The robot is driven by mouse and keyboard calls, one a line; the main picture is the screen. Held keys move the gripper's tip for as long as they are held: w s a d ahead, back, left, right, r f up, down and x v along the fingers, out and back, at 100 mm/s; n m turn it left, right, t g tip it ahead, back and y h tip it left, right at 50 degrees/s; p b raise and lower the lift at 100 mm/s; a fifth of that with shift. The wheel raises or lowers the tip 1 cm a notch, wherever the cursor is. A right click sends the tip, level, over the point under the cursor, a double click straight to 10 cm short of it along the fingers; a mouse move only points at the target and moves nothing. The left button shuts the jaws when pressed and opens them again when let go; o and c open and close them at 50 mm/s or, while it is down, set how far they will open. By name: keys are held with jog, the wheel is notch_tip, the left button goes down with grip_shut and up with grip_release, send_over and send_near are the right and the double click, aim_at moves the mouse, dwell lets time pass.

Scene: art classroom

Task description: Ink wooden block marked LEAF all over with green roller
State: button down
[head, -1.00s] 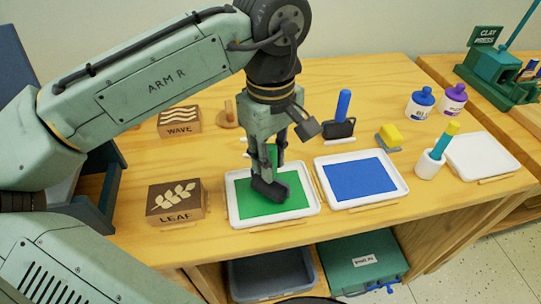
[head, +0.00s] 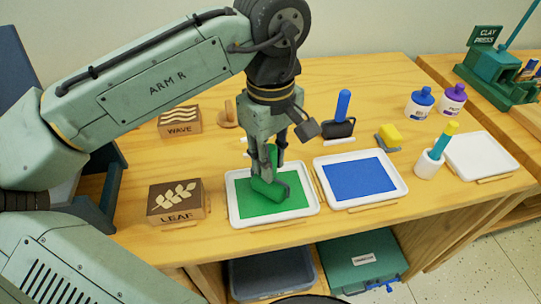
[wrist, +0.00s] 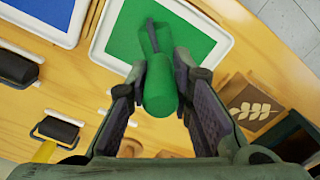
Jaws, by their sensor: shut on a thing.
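My gripper (head: 267,160) is shut on the green handle of the green roller (head: 268,190). The handle (wrist: 160,88) also shows between the fingers in the wrist view. The roller's drum is green and sits at the green ink in a white tray (head: 233,222). The wooden block marked LEAF (head: 175,203) stands on the table to the left of the tray, its pale leaf design upward on a brown top. No green shows on its top. The block also shows at the right of the wrist view (wrist: 252,106).
A tray of blue ink (head: 361,180) is right of the green one, with a blue-handled roller (head: 340,125) behind it. The WAVE block (head: 180,121) stands behind the LEAF block. Bottles (head: 420,104), a yellow-handled tool (head: 389,138) and a white cup (head: 429,164) are farther right.

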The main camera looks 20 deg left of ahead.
jog(key=shift+r+p, duration=3.25)
jog(key=shift+r, duration=0.3)
jog(key=shift+f, duration=0.1)
